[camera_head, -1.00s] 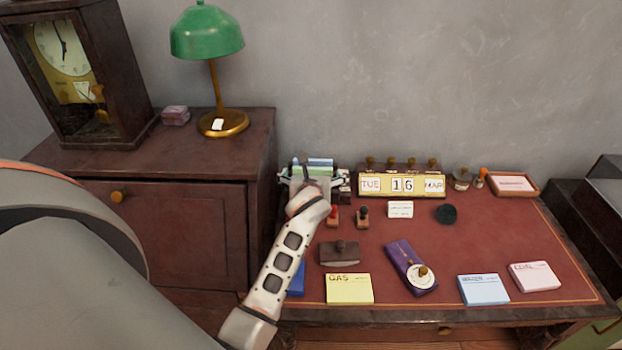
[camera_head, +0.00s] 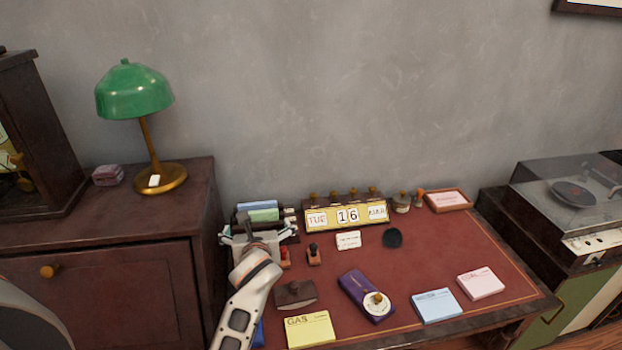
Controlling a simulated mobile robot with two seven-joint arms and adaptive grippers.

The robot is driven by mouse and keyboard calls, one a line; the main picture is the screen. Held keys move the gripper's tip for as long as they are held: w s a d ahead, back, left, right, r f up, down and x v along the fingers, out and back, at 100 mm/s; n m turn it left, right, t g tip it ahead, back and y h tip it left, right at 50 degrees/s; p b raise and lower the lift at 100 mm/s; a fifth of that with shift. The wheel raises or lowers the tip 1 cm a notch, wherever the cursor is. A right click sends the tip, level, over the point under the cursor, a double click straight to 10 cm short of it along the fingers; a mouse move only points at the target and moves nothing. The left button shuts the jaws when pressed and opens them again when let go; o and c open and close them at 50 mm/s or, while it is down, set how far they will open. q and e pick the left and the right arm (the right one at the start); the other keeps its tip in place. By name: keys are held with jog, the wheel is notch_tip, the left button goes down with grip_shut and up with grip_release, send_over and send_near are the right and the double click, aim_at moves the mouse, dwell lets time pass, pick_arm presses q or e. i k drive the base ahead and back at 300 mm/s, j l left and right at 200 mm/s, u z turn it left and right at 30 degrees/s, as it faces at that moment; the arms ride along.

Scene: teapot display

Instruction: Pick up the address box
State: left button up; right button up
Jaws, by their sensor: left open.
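My left gripper (camera_head: 256,232) is at the back left of the desk, its fingers spread wide. It is in front of a dark box holding blue and green cards (camera_head: 262,211); I cannot tell whether it touches the box. The gripper and wrist hide the box's front and lower part. No address label is readable on this box, so I cannot confirm that it is the address box. A purple box with a white dial (camera_head: 366,296) lies at the middle front of the desk. My right gripper is not in view.
A yellow date display (camera_head: 347,214) stands right of the card box. Stamps (camera_head: 314,254), a brown blotter (camera_head: 295,294) and yellow, blue and pink note pads (camera_head: 438,305) lie on the red desktop (camera_head: 440,255). A cabinet with a green lamp (camera_head: 135,92) stands left, a record player (camera_head: 570,200) right.

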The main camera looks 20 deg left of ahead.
aim_at(355, 282)
jog(key=k+l, duration=0.8)
jog(key=k, duration=0.05)
